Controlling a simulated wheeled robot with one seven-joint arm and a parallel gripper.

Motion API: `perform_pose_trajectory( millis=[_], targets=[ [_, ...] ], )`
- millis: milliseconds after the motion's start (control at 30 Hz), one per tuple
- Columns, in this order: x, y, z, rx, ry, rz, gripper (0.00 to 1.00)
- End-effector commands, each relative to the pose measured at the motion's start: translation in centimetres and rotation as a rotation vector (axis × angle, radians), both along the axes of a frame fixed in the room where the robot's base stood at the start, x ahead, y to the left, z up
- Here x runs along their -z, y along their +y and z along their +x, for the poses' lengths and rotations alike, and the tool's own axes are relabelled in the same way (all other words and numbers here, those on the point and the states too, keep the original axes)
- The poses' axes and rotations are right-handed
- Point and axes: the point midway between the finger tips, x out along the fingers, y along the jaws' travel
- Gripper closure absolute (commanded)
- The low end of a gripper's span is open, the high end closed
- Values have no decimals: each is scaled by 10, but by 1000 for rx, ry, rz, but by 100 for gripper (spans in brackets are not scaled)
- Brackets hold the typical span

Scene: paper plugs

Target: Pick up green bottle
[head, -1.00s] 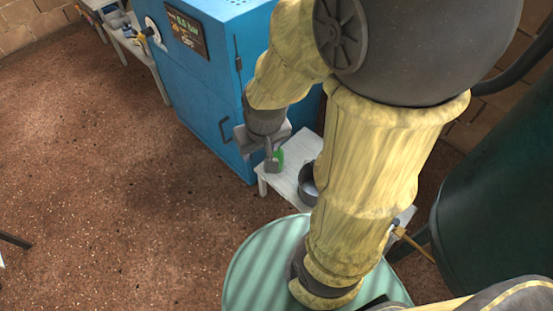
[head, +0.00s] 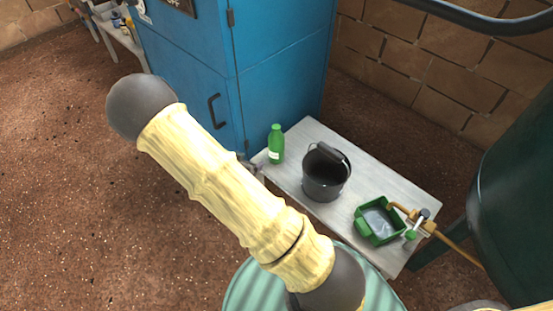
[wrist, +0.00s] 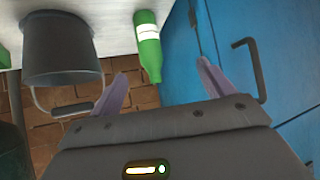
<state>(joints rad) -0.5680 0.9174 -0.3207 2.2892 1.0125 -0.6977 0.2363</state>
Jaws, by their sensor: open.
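The green bottle (head: 276,145) with a white label stands upright at the left end of a white bench, in the head view. In the wrist view, which looks upside down, the bottle (wrist: 147,45) appears between and beyond my two fingertips. My gripper (wrist: 163,78) is open and empty, with its fingers apart and pointing towards the bottle. In the head view only a small part of my gripper (head: 252,166) shows, just left of the bottle, with my arm hiding the rest. I see no contact between them.
A dark bucket (head: 326,172) stands right of the bottle on the white bench (head: 365,168). A green tray (head: 379,221) and a brass tap sit farther right. A blue cabinet (head: 275,65) rises close behind the bottle. Open floor lies to the left.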

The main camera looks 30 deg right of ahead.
Motion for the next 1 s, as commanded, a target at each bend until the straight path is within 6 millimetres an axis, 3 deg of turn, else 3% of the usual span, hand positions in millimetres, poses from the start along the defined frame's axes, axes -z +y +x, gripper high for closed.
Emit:
perform_pose_trajectory(
  millis=[33,200,267,500,833,1000],
  targets=[
    [35,-4,0,19,-39,-69,19],
    [76,-19,-2,79,-222,-299,19],
    [84,-22,-4,87,-285,-373,19],
    [86,-23,-9,97,-422,-518,19],
    [84,-25,-9,99,-422,-519,19],
    [87,-39,1,103,-423,-520,19]
  ],
)
